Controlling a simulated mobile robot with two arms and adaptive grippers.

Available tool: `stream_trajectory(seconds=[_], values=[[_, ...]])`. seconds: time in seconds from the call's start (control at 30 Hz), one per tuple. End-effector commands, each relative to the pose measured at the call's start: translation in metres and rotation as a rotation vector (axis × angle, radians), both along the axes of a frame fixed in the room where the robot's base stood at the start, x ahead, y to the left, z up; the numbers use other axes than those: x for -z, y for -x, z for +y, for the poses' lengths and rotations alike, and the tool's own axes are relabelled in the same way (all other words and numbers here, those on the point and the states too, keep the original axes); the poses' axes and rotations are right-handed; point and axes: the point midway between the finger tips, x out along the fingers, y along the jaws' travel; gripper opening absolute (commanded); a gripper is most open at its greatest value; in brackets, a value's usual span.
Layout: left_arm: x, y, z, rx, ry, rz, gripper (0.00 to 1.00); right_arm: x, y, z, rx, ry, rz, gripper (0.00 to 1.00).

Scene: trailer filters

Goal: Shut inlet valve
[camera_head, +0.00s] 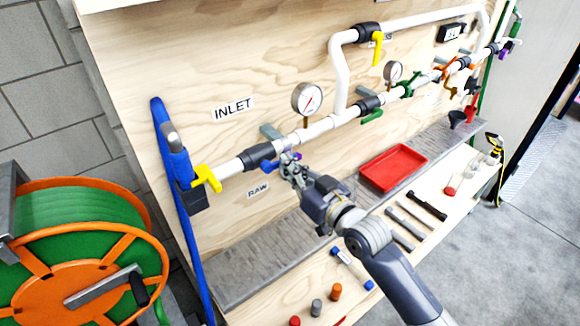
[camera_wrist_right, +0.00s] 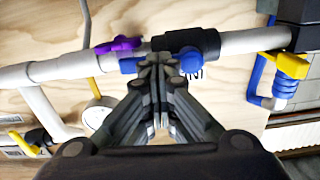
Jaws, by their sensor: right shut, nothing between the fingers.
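The black inlet valve body (camera_head: 260,155) sits on the white pipe below the INLET sign (camera_head: 233,108). Its blue handle (camera_head: 268,167) shows just left of my right gripper (camera_head: 291,166). In the right wrist view the valve body (camera_wrist_right: 186,41) is just beyond my right gripper (camera_wrist_right: 160,62), whose fingers are shut with nothing between them. The blue handle (camera_wrist_right: 130,65) shows on both sides of the fingertips, its middle hidden behind them. I cannot tell whether they touch it. My left gripper is not in view.
A purple handle (camera_wrist_right: 118,46) is close beside the fingertips. A yellow handle (camera_head: 207,178) is at the pipe's left end by the blue hose (camera_head: 172,150). A pressure gauge (camera_head: 307,98) stands above the pipe. A red tray (camera_head: 393,166) and tools lie below. A hose reel (camera_head: 80,260) is at left.

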Motion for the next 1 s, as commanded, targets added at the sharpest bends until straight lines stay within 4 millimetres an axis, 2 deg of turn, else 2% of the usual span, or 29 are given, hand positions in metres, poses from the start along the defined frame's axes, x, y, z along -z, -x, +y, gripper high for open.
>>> stream_trajectory(seconds=[0.37, 1.0], values=[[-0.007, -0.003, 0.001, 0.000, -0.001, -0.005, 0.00, 0.006, -0.001, 0.001, 0.000, -0.171, 0.123, 0.00], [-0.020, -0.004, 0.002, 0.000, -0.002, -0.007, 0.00, 0.026, 0.005, 0.010, -0.007, -0.663, 0.481, 0.00]])
